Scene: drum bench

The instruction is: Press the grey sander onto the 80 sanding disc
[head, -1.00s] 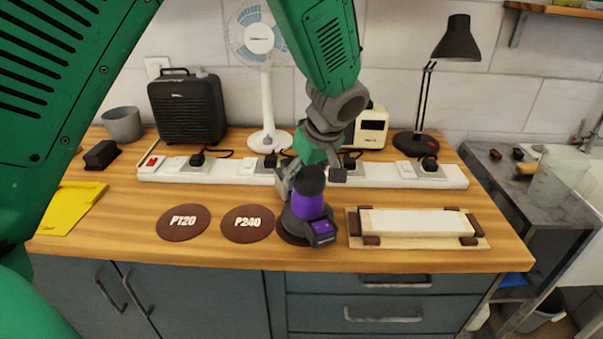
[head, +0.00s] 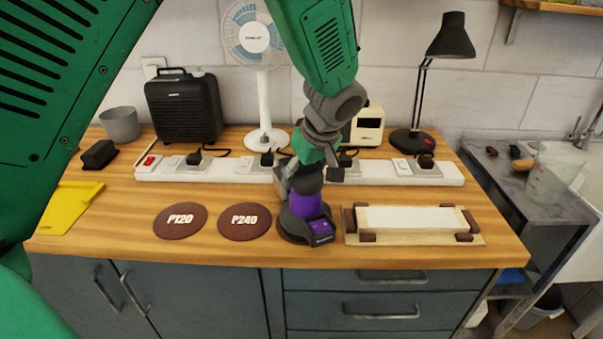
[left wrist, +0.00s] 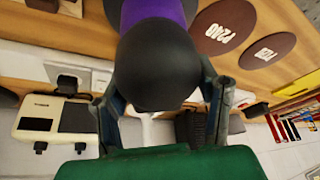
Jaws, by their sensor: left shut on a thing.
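A sander with a purple body and a dark grey knob and base (head: 306,207) stands on the wooden bench, right of the P240 disc (head: 245,221). My left gripper (head: 289,181) is shut on the sander's rounded dark knob. The left wrist view shows the knob (left wrist: 158,62) between the two fingers, with the purple body beyond it. The disc under the sander is almost wholly covered; its label cannot be read. The P120 disc (head: 181,220) lies further left. Whether the sander presses flat on the disc is hard to tell. My right gripper is not in view.
A sharpening stone on a wooden base (head: 413,220) lies close on the sander's right. A white power strip (head: 228,172) runs behind. A fan (head: 263,110), a black heater (head: 184,107) and a lamp (head: 420,100) stand at the back. A yellow item (head: 66,207) lies left.

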